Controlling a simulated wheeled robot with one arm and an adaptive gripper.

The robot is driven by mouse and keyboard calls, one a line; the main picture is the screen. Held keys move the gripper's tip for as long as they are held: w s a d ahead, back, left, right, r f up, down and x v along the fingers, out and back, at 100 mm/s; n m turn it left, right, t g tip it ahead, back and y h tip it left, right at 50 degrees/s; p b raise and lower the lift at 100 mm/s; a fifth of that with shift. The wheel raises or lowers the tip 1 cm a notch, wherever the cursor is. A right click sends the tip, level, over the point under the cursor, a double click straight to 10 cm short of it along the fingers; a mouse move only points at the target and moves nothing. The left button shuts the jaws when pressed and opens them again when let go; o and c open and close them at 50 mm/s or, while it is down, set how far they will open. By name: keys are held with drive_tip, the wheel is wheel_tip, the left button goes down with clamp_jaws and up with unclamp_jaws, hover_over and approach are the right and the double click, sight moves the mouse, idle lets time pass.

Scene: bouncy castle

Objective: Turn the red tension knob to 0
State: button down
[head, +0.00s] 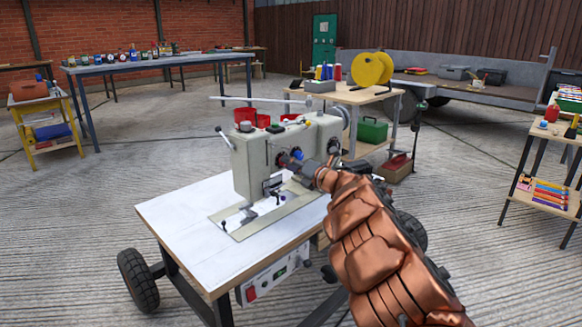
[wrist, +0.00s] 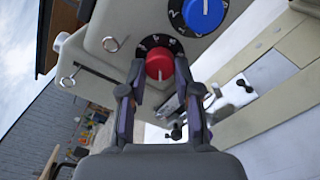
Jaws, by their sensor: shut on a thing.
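The red tension knob (wrist: 160,62) sits on a black numbered dial on the cream sewing machine (wrist: 106,25). A pale pointer line shows on its face, but I cannot read which number it meets. My gripper (wrist: 160,76) has one finger on each side of the knob and is shut on it; the fingertips hide part of the dial. In the head view, the machine (head: 250,160) stands on a white-topped table, and my gripper (head: 302,168) reaches its face from the right. The red knob shows there only as a small spot (head: 283,159).
A blue knob (wrist: 203,12) on its own dial sits close to the right of the red one in the wrist view. Wire hooks (wrist: 112,43) project from the machine to the left. The white table (head: 180,220) is bare at its left.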

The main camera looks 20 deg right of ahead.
drive_tip(key=shift+n, duration=0.7)
drive_tip(key=shift+f, duration=0.1)
drive_tip(key=c, duration=0.8)
unclamp_jaws()
drive_tip(key=shift+s, duration=0.1)
drive_tip(key=v, duration=1.1)
drive_tip(key=shift+s+d, duration=0.2)
drive_tip(key=shift+s, duration=0.15)
